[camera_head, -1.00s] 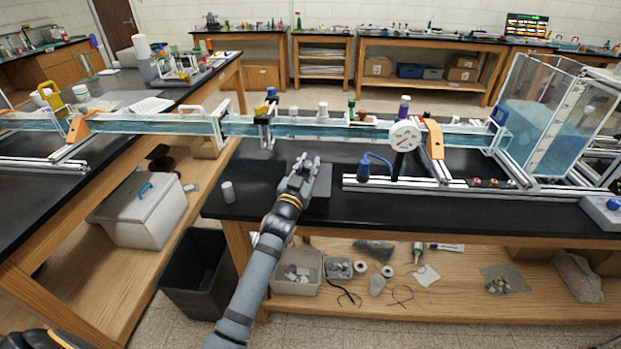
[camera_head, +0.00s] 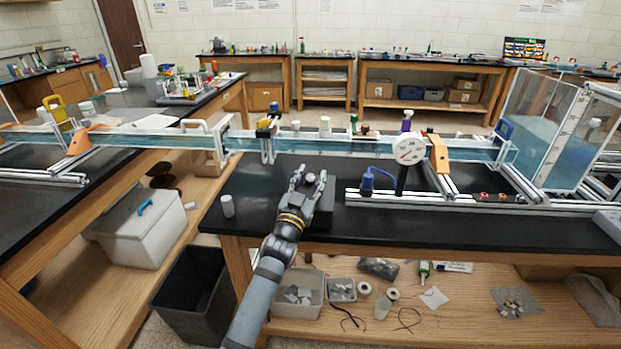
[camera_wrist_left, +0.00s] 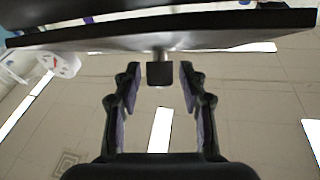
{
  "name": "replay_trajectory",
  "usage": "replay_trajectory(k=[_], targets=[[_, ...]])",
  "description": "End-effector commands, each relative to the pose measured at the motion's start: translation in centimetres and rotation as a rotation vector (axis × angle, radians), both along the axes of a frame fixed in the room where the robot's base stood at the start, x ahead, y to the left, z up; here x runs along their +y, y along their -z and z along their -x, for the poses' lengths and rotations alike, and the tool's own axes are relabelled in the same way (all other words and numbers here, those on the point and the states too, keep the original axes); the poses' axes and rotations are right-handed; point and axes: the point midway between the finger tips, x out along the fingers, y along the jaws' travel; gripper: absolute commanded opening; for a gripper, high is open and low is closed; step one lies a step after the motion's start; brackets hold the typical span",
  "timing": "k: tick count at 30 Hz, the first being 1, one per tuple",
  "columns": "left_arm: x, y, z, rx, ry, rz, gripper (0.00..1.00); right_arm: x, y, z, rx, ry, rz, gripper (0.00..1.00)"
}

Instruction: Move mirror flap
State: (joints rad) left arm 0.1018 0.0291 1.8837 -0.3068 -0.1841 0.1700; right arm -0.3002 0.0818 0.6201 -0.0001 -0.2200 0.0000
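In the left wrist view a dark flat panel (camera_wrist_left: 230,28), which looks like the mirror flap, spans the top. A short metal stem with a dark square knob (camera_wrist_left: 160,74) hangs from its edge. My left gripper (camera_wrist_left: 158,88) is open, one finger on each side of the knob, with gaps on both sides. In the head view my left gripper (camera_head: 309,176) is at the bench's front, beside a dark block (camera_head: 325,205); a small pale ball (camera_head: 310,179) shows between its fingers. Whether the block belongs to the flap is unclear. My right gripper is not seen.
A small grey cylinder (camera_head: 228,206) stands left on the black benchtop (camera_head: 255,185). Bare benchtop lies between them.

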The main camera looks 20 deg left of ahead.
Motion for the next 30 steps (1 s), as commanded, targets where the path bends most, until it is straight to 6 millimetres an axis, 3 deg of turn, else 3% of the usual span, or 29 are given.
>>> replay_trajectory(k=[11,22,30], targets=[[0.0,0.3,0.8,0.002,0.000,0.000,0.47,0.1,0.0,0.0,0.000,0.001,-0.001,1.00],[-0.5,2.3,8.9,0.004,-0.001,0.000,0.47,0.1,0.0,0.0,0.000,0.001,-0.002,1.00],[-0.6,2.9,11.6,0.001,0.000,0.001,0.47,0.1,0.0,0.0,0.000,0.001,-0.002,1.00]])
